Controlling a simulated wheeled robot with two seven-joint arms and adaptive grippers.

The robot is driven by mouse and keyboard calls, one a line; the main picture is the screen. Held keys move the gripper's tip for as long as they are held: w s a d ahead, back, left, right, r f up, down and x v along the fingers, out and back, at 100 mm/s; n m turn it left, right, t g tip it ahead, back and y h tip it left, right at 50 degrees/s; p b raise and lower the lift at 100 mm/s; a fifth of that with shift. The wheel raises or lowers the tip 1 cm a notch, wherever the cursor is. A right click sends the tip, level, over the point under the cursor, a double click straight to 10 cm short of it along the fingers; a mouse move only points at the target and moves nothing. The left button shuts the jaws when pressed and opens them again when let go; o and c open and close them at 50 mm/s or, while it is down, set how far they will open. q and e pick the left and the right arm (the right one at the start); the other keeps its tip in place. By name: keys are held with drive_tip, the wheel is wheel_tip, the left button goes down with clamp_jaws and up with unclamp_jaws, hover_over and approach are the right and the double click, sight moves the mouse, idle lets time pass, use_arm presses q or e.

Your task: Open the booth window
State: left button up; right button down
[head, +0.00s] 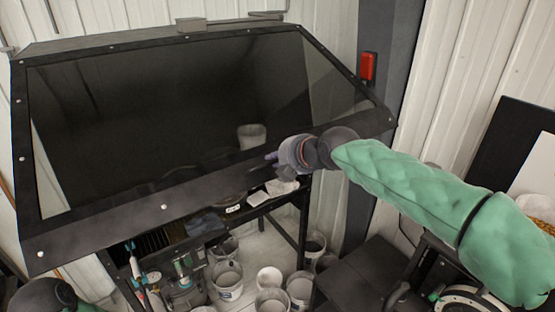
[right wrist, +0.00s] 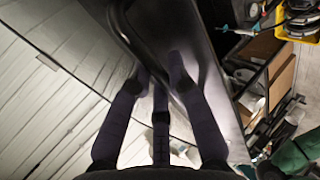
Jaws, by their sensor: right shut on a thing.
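The booth window (head: 150,95) is a large tilted dark see-through pane in a black bolted frame (head: 110,222), filling the left and middle of the head view. My right gripper (head: 273,160) is at the frame's lower edge, right of its middle, and is shut on it. In the right wrist view its fingers (right wrist: 158,74) straddle a black edge (right wrist: 150,40) of the window; the exact contact is partly hidden. A dark rounded part of my left arm shows at the bottom left of the head view; its gripper is out of view.
Several white buckets (head: 227,280) stand below the booth. A black-legged table (head: 303,225) stands under the window, with spray tools (head: 183,270) at its left. A red box (head: 368,66) is on the grey post at right. White corrugated walls stand behind.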

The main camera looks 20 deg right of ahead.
drive_tip(key=c, duration=1.4)
unclamp_jaws()
drive_tip(key=shift+o, duration=1.2)
drive_tip(key=shift+w+f, duration=0.1)
drive_tip(key=shift+w, duration=0.05)
